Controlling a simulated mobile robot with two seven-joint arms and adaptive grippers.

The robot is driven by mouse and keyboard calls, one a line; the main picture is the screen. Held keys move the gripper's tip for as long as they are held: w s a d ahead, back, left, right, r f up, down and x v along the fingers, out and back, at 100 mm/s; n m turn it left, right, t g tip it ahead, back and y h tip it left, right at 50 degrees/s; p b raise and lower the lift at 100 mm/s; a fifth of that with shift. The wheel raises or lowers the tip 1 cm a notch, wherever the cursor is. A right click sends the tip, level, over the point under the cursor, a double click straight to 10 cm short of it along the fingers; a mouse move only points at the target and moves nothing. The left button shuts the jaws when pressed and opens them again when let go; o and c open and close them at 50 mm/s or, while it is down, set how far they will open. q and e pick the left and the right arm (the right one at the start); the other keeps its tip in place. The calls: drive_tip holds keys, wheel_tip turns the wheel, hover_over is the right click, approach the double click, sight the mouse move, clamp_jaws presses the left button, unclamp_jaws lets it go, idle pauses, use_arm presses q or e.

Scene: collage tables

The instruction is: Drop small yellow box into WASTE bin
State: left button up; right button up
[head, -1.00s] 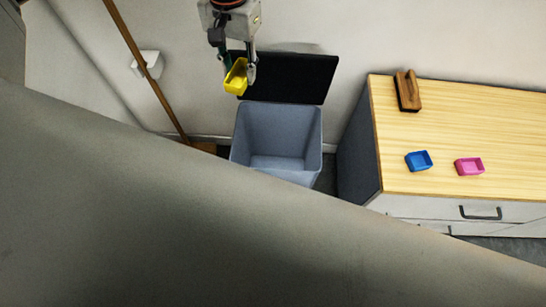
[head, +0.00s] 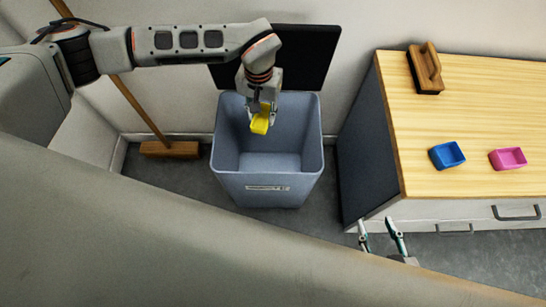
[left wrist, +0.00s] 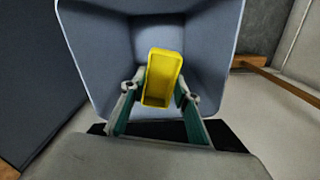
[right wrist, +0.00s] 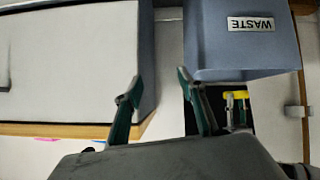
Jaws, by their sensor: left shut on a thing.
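The small yellow box (head: 260,124) is held by my left gripper (head: 262,108), which points down over the mouth of the grey-blue WASTE bin (head: 267,197). In the left wrist view the yellow box (left wrist: 162,78) sits between the fingers (left wrist: 160,104), with the bin's inside walls behind it. The bin's black lid (head: 310,55) stands open against the wall. The WASTE label (right wrist: 250,23) shows upside down in the right wrist view. My right gripper (head: 380,236) is open and empty, low in front of the cabinet; its fingers (right wrist: 160,90) are spread apart.
A wooden-topped cabinet (head: 470,100) stands right of the bin. It carries a blue box (head: 447,155), a pink box (head: 508,159) and a wooden-handled block (head: 426,68). A broom (head: 168,149) leans at the left. Grey floor is clear around the bin's front.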

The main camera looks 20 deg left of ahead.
sight(262, 121)
use_arm(q)
drive_tip(key=f+b, duration=0.2)
drive_tip(key=f, duration=0.2)
drive_tip(key=shift+s+f, duration=0.2)
drive_tip(key=shift+f+b, duration=0.3)
drive_tip(key=shift+b, duration=0.05)
drive_tip(key=shift+w+f+b, duration=0.1)
drive_tip(key=shift+f+b, duration=0.2)
drive_tip(key=shift+f, duration=0.1)
drive_tip(key=shift+w, duration=0.1)
drive_tip(key=o, duration=0.8)
wheel_tip(262, 121, up, 12)
drive_tip(key=shift+r, duration=0.1)
use_arm(e)
drive_tip(key=a, duration=0.1)
drive_tip(key=w+a, duration=0.1)
drive_tip(key=shift+a+r+y, duration=0.35)
drive_tip(key=shift+r+y, duration=0.05)
